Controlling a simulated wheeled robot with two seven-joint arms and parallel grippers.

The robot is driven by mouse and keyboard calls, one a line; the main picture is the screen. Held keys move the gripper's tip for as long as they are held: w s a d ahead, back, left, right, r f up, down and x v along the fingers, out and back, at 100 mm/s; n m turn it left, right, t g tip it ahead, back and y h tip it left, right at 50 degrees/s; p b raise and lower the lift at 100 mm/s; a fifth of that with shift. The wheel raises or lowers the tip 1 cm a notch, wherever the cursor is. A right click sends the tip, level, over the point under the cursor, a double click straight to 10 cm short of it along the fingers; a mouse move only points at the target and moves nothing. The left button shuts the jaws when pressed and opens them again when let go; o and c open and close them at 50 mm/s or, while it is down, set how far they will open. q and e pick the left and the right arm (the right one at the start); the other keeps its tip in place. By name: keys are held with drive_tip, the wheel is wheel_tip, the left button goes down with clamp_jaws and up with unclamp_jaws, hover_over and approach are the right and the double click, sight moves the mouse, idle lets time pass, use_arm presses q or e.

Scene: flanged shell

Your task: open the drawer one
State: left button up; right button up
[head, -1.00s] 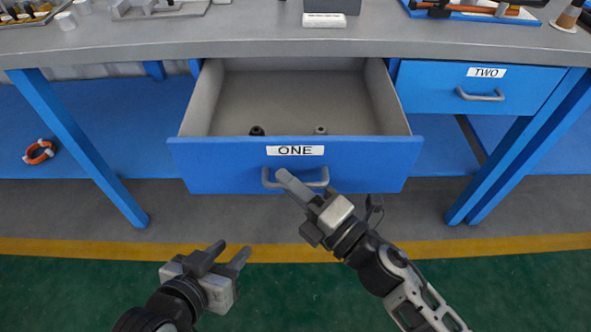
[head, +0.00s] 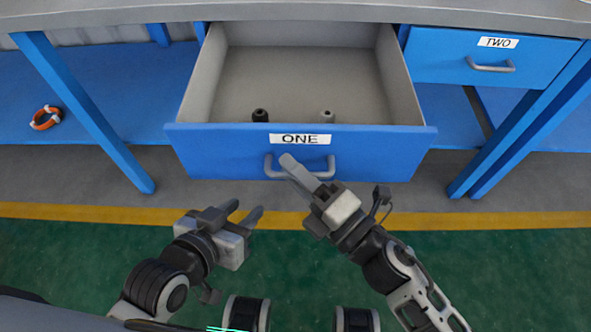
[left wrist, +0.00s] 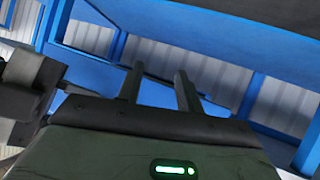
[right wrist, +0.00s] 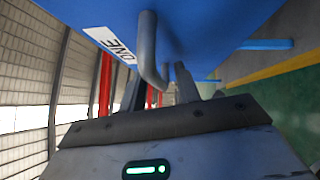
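Drawer one (head: 215,152) is a blue-fronted drawer with a white ONE label (head: 300,139), and it stands pulled far out from under the bench. Its grey bar handle (head: 329,172) is on the front; it also shows in the right wrist view (right wrist: 147,40). My right gripper (head: 293,164) is at the handle. Its fingers (right wrist: 160,85) look apart, with part of the handle between them; whether they touch it I cannot tell. My left gripper (head: 245,211) is open and empty, below and left of the drawer front.
Two small dark and grey parts (head: 260,115) sit inside the drawer. Drawer two (head: 430,64) is closed at the right. Bench legs (head: 85,115) stand on both sides. An orange and white ring (head: 46,117) lies on the blue lower shelf. The green floor in front is clear.

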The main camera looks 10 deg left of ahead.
idle(0.4)
